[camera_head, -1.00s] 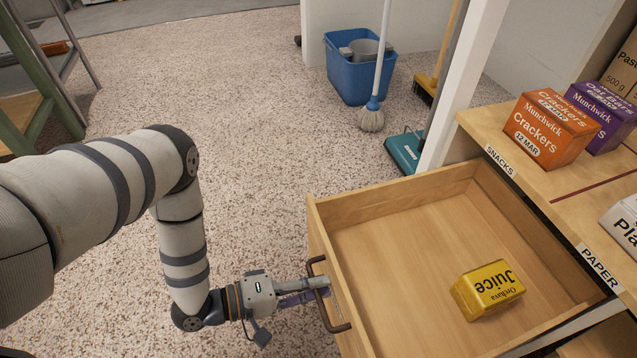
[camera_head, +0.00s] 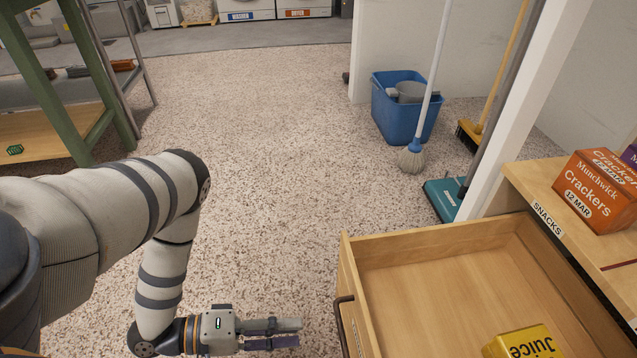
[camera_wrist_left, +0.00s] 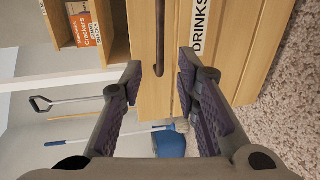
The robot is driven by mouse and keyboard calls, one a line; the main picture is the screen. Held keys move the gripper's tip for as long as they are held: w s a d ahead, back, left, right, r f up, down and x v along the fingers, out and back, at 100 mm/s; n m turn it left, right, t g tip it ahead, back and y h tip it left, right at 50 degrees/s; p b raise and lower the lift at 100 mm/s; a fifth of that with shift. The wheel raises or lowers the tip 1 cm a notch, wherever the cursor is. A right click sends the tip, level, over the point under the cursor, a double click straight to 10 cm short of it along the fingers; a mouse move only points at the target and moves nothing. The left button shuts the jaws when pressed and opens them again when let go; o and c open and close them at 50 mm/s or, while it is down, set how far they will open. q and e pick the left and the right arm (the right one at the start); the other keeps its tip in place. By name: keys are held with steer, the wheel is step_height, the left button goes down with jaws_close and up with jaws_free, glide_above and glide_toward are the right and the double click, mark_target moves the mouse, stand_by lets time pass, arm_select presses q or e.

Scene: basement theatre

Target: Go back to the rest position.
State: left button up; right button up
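My left gripper (camera_head: 272,334) is at the bottom of the head view, to the left of the open drawer's front. Its two fingers are apart with nothing between them, and they also show apart in the left wrist view (camera_wrist_left: 160,85). The open drawer (camera_head: 420,242) has a dark handle (camera_head: 345,325). The handle (camera_wrist_left: 160,35) also shows in the wrist view, ahead of the fingers and apart from them, near a DRINKS label (camera_wrist_left: 202,30). A yellow juice carton (camera_head: 525,343) lies in the drawer, cut off by the frame's lower edge. My right gripper is not in view.
An orange crackers box (camera_head: 597,190) stands on the wooden counter (camera_head: 528,180) at right. A blue bucket (camera_head: 400,112), a mop (camera_head: 411,158) and a teal floor sweeper (camera_head: 443,198) stand by the wall. A green-framed table (camera_head: 95,130) is at left. The speckled floor between is clear.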

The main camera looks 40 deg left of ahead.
arm_select(q)
steer(key=shift+v, duration=0.8)
